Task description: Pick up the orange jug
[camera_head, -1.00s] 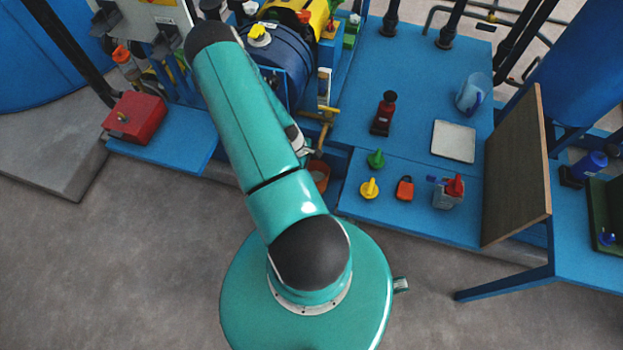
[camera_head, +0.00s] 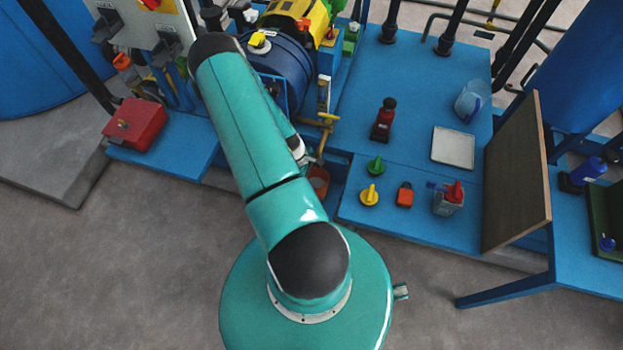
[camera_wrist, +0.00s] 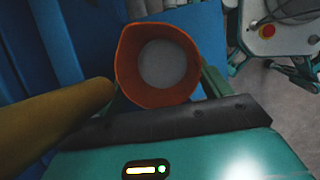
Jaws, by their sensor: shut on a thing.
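The orange jug (camera_wrist: 127,62) is an open-topped orange vessel with a grey round inside, seen from above in the wrist view. In the head view only part of the jug (camera_head: 319,178) shows, just right of my arm, below a brass pipe and valve. In the head view the gripper is mostly hidden behind my arm. I cannot tell whether the jug touches the surface under it.
A thick brass pipe (camera_wrist: 55,120) lies close to the left of the jug. A blue drum (camera_head: 280,75) stands behind it. Grey floor lies open at left.

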